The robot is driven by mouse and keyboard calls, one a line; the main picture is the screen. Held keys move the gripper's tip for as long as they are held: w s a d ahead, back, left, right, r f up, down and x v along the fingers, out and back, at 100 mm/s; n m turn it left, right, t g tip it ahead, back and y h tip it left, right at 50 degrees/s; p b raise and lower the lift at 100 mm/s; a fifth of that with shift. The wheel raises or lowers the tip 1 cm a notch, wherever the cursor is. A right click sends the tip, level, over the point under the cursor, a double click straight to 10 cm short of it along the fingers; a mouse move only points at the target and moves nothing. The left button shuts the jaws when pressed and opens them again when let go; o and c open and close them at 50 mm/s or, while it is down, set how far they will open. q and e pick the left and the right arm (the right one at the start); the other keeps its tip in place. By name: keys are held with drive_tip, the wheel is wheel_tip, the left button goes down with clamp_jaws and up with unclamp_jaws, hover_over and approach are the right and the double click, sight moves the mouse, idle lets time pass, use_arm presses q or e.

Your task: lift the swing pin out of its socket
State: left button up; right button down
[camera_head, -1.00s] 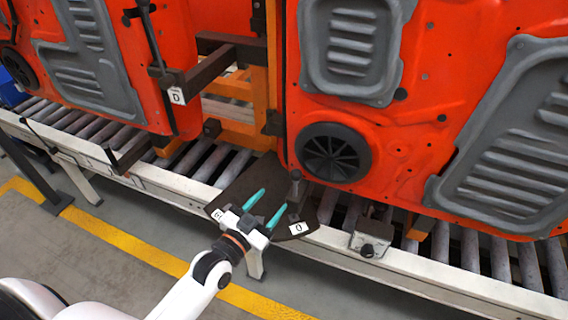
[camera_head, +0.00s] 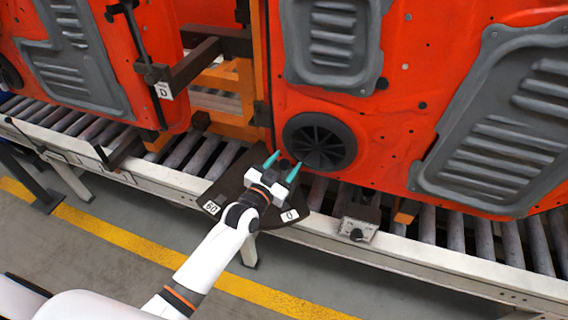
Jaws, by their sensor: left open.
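My left gripper (camera_head: 282,163) is open, with its two teal fingers pointing up and away over the dark plate (camera_head: 232,180) on the conveyor's near edge. The plate carries a "60" label (camera_head: 211,207) and a "0" label (camera_head: 289,215). The swing pin and its socket, near the "0" label, are mostly hidden behind my gripper and wrist. The fingers are at the pin's place, but I cannot tell whether the pin stands between them. My right gripper is not in view.
A large orange door panel (camera_head: 400,120) with a round black speaker (camera_head: 320,141) stands close behind the fingers. Another orange door (camera_head: 150,105) hangs to the left. A bracket with a knob (camera_head: 357,232) sits on the conveyor rail to the right.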

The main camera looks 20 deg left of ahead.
use_arm(q)
drive_tip(key=shift+c, duration=1.2)
clamp_jaws()
drive_tip(key=shift+r+p, duration=0.45)
drive_tip(key=shift+r, duration=0.05)
wheel_tip(320, 180, up, 4)
drive_tip(key=p, duration=0.3)
drive_tip(key=shift+f, duration=0.1)
drive_tip(key=shift+o, duration=1.2)
unclamp_jaws()
